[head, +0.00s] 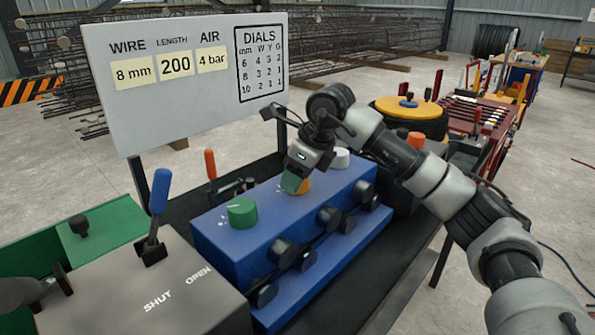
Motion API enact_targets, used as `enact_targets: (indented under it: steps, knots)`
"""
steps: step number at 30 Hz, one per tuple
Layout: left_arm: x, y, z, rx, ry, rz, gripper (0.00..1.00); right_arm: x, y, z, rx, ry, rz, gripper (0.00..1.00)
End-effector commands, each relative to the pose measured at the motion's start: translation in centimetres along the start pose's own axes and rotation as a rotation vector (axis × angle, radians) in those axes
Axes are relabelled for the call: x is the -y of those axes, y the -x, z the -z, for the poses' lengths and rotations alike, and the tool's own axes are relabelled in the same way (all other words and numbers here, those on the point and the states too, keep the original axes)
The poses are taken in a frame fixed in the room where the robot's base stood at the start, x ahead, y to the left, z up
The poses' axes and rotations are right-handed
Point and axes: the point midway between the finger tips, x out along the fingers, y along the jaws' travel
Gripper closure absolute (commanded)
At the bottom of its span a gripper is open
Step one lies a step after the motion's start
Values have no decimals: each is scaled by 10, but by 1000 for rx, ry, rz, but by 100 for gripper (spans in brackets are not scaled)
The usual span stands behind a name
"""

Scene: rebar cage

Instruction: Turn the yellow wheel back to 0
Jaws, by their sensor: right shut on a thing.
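The yellow wheel (304,187) is a small orange-yellow dial on top of the blue box (235,255), between a green dial (242,213) and a white dial (340,158). My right gripper (294,184) reaches down from above and is shut on the yellow wheel, covering most of it. A green fingertip shows on its near side. The marks around the yellow wheel are hidden or too small to read. My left gripper (62,281) shows dark at the left edge, over the grey box; its jaws are too unclear to read.
A white board (190,80) with settings and a dials table stands behind. A blue-handled lever (158,205) rises from the grey box (150,290) marked SHUT and OPEN. An orange-handled lever (210,165) stands behind the blue box. Black rollers line the box's front. A yellow-topped spool (408,108) is at right.

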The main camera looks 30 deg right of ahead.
Motion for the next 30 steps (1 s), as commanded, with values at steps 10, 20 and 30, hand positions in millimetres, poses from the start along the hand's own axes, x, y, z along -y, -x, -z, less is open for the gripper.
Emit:
enact_targets:
  steps: [10, 20, 30]
  knots:
    - [0, 4, -1, 4, 2, 0, 57, 0, 1, -1, 4, 77, -31, 70]
    - [0, 4, -3, 7, 4, 0, 57, 0, 1, -1, 4, 80, -32, 70]
    - [-1, 4, -4, 9, 4, -1, 57, 0, 1, 0, 2, 79, -32, 23]
